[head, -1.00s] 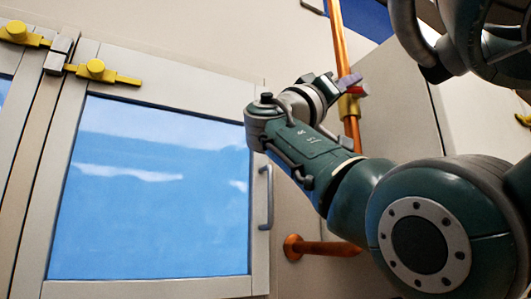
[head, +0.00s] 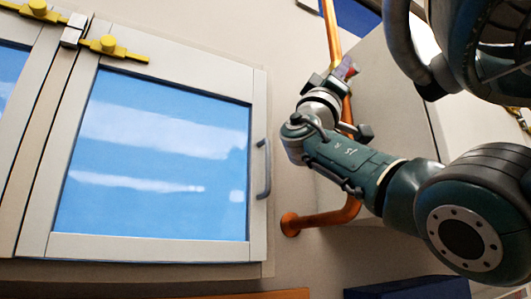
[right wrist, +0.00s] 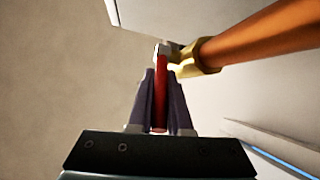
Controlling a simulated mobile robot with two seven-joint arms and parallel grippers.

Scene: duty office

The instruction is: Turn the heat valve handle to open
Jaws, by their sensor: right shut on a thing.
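The heat valve has a red handle (right wrist: 161,95) and a brass body (right wrist: 190,58) on a copper pipe (right wrist: 250,35), best seen in the right wrist view. The handle lies between the two dark fingers of my right gripper (right wrist: 160,105), which is shut on it. The handle stands at a wide angle to the pipe. In the head view my right gripper (head: 343,70) is small, up against the upright copper pipe (head: 331,30), and mostly hides the valve. My left gripper is not in view.
A glazed cabinet door (head: 258,90) with a grey pull handle (head: 264,168) is left of my right arm. Yellow latches (head: 112,47) sit at its top. A pale panel (head: 385,90) stands close behind the pipe. A dark blue box (head: 410,288) is low at the right.

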